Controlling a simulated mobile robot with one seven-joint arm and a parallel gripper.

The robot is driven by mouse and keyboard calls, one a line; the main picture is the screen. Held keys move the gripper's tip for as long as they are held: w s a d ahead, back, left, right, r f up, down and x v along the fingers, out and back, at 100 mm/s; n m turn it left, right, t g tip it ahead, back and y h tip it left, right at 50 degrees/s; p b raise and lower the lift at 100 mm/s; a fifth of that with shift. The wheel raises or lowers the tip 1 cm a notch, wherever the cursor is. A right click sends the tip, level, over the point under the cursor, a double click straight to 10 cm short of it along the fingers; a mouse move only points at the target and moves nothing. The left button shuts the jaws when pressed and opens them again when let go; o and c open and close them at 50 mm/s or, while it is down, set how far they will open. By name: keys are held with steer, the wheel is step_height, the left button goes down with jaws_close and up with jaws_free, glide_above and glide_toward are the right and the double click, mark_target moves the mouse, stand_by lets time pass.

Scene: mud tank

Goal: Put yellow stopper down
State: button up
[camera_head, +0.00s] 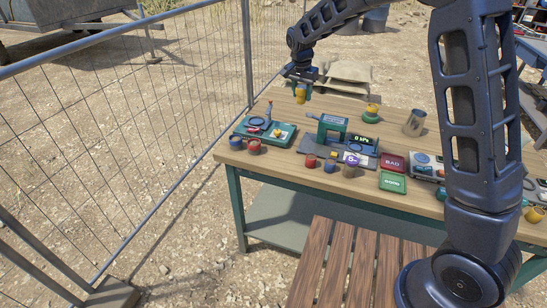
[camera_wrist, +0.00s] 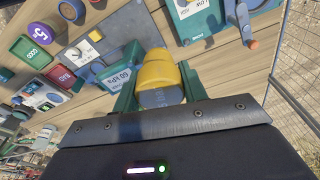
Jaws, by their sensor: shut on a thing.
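The yellow stopper (camera_head: 300,97) is between the fingers of my gripper (camera_head: 301,88), raised near the back left edge of the table. In the wrist view the stopper (camera_wrist: 158,72) is a rounded yellow piece with a grey end facing the camera. The green fingers of my gripper (camera_wrist: 158,92) are shut on it from both sides. The wrist view also shows the wooden tabletop beyond it, with a clear strip at the upper right.
The wooden table (camera_head: 290,160) holds a green tray (camera_head: 285,134), a green device (camera_head: 332,124) with a lit display (camera_head: 363,143), red BAD (camera_head: 393,163) and green GOOD (camera_head: 393,183) pads, a metal cup (camera_head: 415,123) and several small coloured pieces. A wire fence (camera_head: 150,130) stands left.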

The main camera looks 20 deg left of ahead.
steer(key=s+a+n, duration=0.3)
steer(key=s+a, duration=0.4)
steer(key=s, duration=0.4)
step_height(320, 180, down, 20)
steer(key=shift+s+f, duration=0.1)
steer(key=o, duration=1)
steer(key=r, duration=0.4)
steer(key=s+r, duration=0.1)
steer(key=r, duration=0.7)
steer(key=shift+s, duration=0.4)
steer(key=shift+r, duration=0.1)
